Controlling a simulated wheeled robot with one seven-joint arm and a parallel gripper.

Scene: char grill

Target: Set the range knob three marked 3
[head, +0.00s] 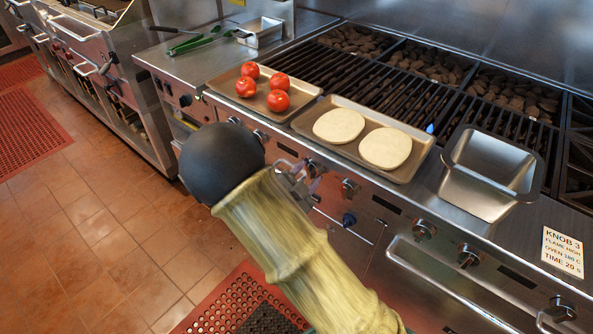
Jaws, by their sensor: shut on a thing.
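A row of dark range knobs runs along the steel front panel. One range knob (349,187) shows clearly right of my gripper, and another (262,135) shows to its left. My gripper (304,176) is at the panel, partly hidden behind my arm, and is shut on a range knob (312,166) there. No number can be read on the knobs, so I cannot tell from markings which is three. A white card (563,252) at the right reads "KNOB 3, FLAME HIGH, OVEN 180 C, TIME 20 S".
A tray of tomatoes (312,91) and a tray with two pale flat rounds (302,121) sit on the grill's front. A steel pan (478,193) stands right of them. Tiled floor lies left.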

